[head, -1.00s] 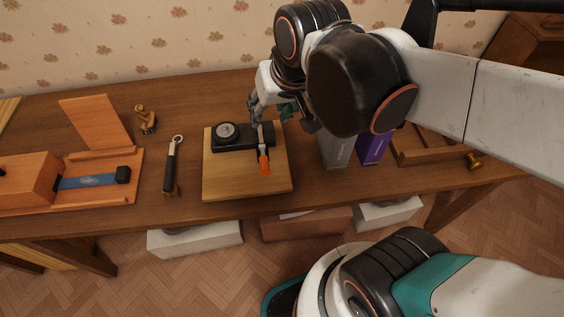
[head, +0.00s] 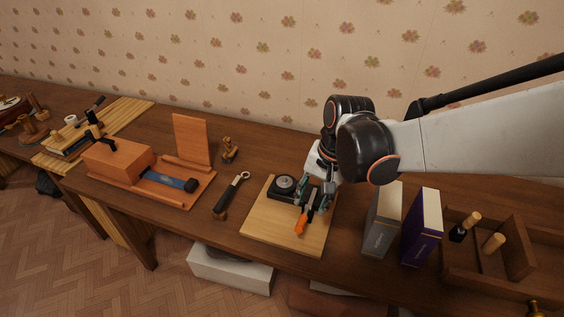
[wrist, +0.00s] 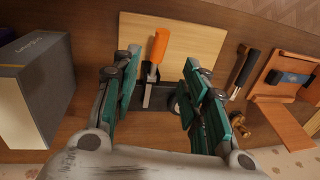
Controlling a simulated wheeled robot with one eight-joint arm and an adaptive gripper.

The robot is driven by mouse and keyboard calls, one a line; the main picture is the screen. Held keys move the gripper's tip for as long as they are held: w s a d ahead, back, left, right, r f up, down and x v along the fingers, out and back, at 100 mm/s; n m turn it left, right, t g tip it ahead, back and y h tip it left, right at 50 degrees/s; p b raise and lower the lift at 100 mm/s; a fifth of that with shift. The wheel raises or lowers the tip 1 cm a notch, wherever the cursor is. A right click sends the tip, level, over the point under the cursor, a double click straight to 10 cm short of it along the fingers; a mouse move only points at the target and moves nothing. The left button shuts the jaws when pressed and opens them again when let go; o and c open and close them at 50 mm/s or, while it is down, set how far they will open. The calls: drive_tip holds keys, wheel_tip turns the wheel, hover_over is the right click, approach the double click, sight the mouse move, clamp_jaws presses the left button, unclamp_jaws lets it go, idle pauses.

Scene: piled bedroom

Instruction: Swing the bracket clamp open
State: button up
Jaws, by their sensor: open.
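The bracket clamp has a black base (head: 283,195) with a round grey dial and a lever ending in an orange handle (head: 301,223). It sits on a light wooden board (head: 262,237). My gripper (head: 317,196) is open, low over the clamp's right side. In the wrist view the open fingers (wrist: 161,68) lie either side of the lever, with the orange handle (wrist: 159,45) between and just beyond their tips. Gaps show on both sides, and no finger clearly touches the lever. The wrist view partly hides the black base behind the fingers.
A grey box (head: 380,232) and a purple box (head: 423,232) stand close right of the board. A black-handled wrench (head: 229,195) lies left of it. A wooden device (head: 118,160) with a raised panel stands further left, and a wooden tray (head: 470,285) sits far right.

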sight(302, 222)
drive_tip(key=f+b, duration=0.1)
drive_tip(key=f, duration=0.3)
drive_tip(key=a+f+b, duration=0.1)
drive_tip(key=f, duration=0.2)
drive_tip(key=w+a+f+b, duration=0.1)
drive_tip(key=f+b, duration=0.1)
drive_tip(key=f, duration=0.2)
drive_tip(key=shift+f, duration=0.35)
drive_tip(key=shift+c, duration=0.5)
clamp_jaws()
